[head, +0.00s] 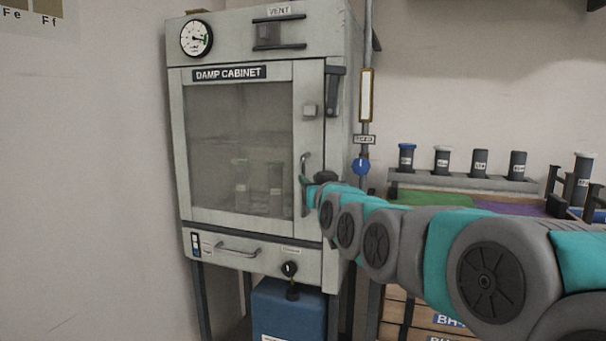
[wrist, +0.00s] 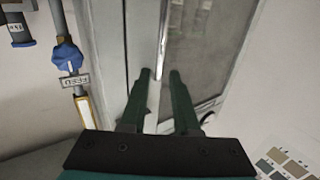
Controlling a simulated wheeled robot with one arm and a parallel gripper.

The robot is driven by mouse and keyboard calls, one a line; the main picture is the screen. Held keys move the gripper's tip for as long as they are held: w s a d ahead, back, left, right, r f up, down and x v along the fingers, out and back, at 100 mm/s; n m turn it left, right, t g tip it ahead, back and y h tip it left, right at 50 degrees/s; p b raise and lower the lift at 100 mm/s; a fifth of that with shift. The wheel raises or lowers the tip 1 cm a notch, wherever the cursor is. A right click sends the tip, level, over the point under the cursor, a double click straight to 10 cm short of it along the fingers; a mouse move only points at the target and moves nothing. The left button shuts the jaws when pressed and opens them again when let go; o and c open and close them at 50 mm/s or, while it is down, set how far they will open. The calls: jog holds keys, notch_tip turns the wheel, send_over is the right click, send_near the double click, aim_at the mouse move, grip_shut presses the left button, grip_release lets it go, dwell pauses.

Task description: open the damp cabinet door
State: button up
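The damp cabinet (head: 255,45) stands at the left in the head view. Its glass door (head: 240,140) looks shut against the frame. The door has an upright metal handle (head: 304,162) at its right edge; it also shows in the wrist view (wrist: 163,30). My gripper (head: 307,180) is at the handle's middle, partly hiding it. In the wrist view my gripper (wrist: 160,73) has its two dark green fingers apart, with the handle lined up with the gap between them. I cannot tell whether they touch it. A dark lever (head: 333,90) sits beside the door's upper right edge.
A pipe with a blue feed valve (head: 361,165) runs up just right of the cabinet. A rack (head: 460,182) with several dark bottles stands further right. A blue container (head: 288,312) is below the cabinet. Wall lies close at the left.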

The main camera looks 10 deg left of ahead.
jog(key=shift+p+x, duration=0.55)
jog(key=shift+x, duration=3.35)
jog(key=shift+f, duration=0.1)
grip_shut()
